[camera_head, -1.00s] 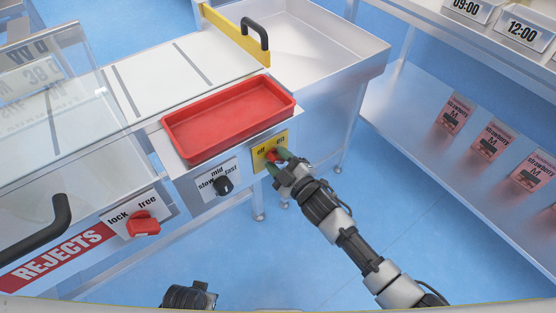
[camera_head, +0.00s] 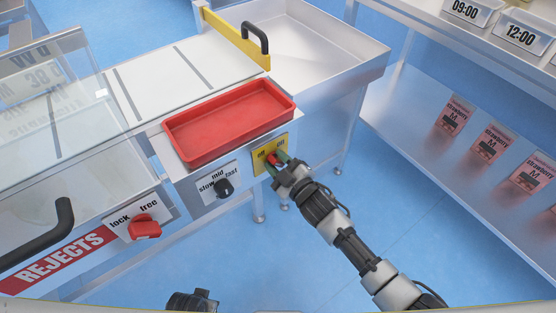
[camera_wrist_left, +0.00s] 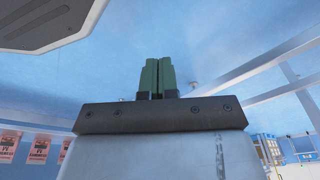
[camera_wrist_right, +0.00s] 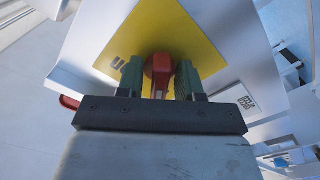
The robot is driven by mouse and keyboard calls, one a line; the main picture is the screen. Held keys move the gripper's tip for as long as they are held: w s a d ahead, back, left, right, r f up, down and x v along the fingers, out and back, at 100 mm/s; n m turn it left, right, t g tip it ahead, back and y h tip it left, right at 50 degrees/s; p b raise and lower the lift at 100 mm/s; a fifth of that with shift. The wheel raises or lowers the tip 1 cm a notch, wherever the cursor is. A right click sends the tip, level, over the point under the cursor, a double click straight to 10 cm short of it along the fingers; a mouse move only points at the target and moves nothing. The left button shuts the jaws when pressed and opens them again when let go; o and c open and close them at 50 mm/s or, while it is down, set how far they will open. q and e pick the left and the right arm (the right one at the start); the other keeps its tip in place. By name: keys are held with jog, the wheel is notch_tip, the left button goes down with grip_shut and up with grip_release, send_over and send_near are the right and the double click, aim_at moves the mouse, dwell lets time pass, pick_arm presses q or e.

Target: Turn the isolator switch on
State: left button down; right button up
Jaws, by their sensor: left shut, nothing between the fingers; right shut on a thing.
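The isolator switch is a red knob (camera_head: 272,159) on a yellow plate (camera_head: 258,163) marked off and on, at the front of the machine. My right gripper (camera_head: 278,162) is shut on the knob, one green finger on each side. The right wrist view shows the red knob (camera_wrist_right: 159,66) upright between the fingers (camera_wrist_right: 159,80), with the yellow plate (camera_wrist_right: 150,30) behind it. The fingers partly hide the knob, so I cannot tell which mark it points at. My left gripper (camera_wrist_left: 158,75) is shut and empty in the left wrist view.
A black speed knob (camera_head: 224,187) and a red lock/free knob (camera_head: 145,228) are on the same front. A red tray (camera_head: 230,120) sits above the switch. A shelf with strawberry pouches (camera_head: 490,141) stands at the right. Blue floor lies open between.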

jog(key=m+p, duration=0.2)
jog(key=m, duration=0.4)
jog(key=shift+p, duration=0.35)
jog(key=m, duration=0.3)
jog(key=shift+a+f, duration=0.1)
jog(key=shift+m+p, duration=0.35)
jog(key=shift+m, duration=0.55)
jog(key=shift+s+m, duration=0.1)
jog(key=shift+m, duration=0.8)
jog(key=m, duration=0.3)
pick_arm(q)
jog(key=s+a+f, duration=0.1)
jog(key=s+f, duration=0.6)
jog(key=shift+g, duration=0.4)
pick_arm(e)
jog(key=shift+m, duration=0.6)
